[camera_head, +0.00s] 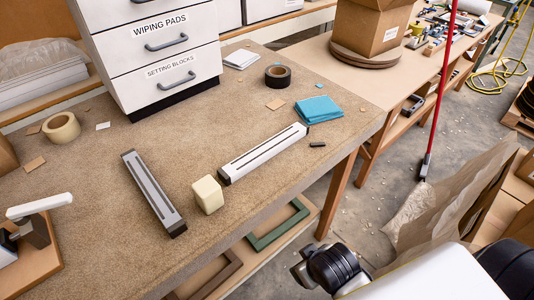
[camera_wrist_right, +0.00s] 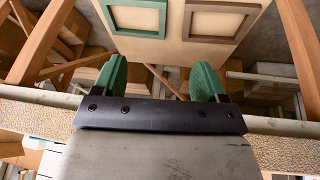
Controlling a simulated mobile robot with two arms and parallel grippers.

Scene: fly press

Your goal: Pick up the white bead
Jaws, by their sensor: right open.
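The white bead (camera_head: 265,152) is a long, slim white bar with a dark slot along its top and a dark end. It lies on the speckled bench top near the front edge, slanting up to the right in the head view. A similar grey bar (camera_head: 153,193) lies to its left. My right gripper (camera_wrist_right: 160,82) is open in the right wrist view, its two green fingers apart with nothing between them. It faces framed pieces below the bench top, and the bead is not in that view. My left gripper is not in view.
A cream block (camera_head: 208,195) stands between the two bars, close to the white one. A small black piece (camera_head: 317,144) lies near the bead's far end. Blue cloths (camera_head: 318,109), black tape (camera_head: 277,76) and a drawer cabinet (camera_head: 158,50) stand farther back. Green (camera_head: 278,224) and brown frames are below.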

